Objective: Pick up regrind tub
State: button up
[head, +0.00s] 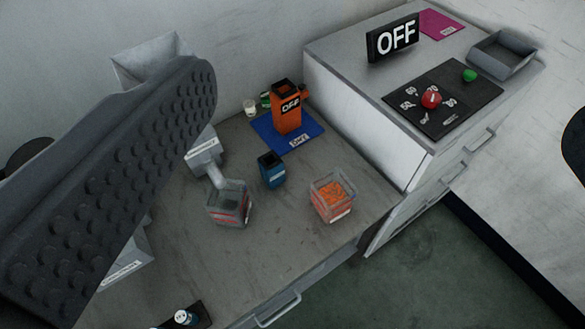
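A clear square tub (332,199) holding orange bits stands open-topped near the front right edge of the workbench (285,245). A second clear tub (229,207) with red and white markings stands to its left, under a grey spout. The labels are too small to read, so I cannot tell which is the regrind tub. One studded grey finger of my gripper (125,175) fills the left side, close to the camera and apart from both tubs. The other finger is out of view, and nothing held is visible.
A dark blue container (271,170) stands between and behind the tubs. A taller grey cabinet (365,125) rises at the right with a control panel (445,98) and grey tray (502,54).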

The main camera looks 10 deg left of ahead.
aim_at(333, 195)
jog(key=k, duration=1.1)
jog(key=z, duration=0.5)
jog(key=i, duration=1.45)
jog(key=z, duration=0.25)
